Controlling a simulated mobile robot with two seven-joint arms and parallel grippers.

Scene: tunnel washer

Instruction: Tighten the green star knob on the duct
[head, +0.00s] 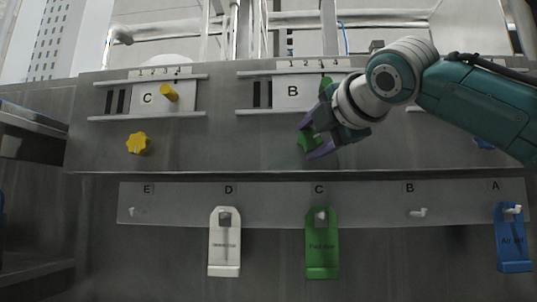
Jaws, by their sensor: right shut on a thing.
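The green star knob (306,140) sits on the grey duct (220,150), below the plate marked B. My right gripper (312,142) reaches in from the right and is shut on the green knob, with its purple fingers on either side of it. The fingers and wrist hide part of the knob. Another small green piece (326,83) shows by the right end of the B plate, partly behind my wrist. My left gripper is not in the picture.
A yellow star knob (138,143) and a yellow peg (169,92) are at plate C on the left. Below, a lettered hook rail (265,191) carries a white tag (224,245), a green tag (322,250) and a blue tag (511,240). Hooks E and B are bare.

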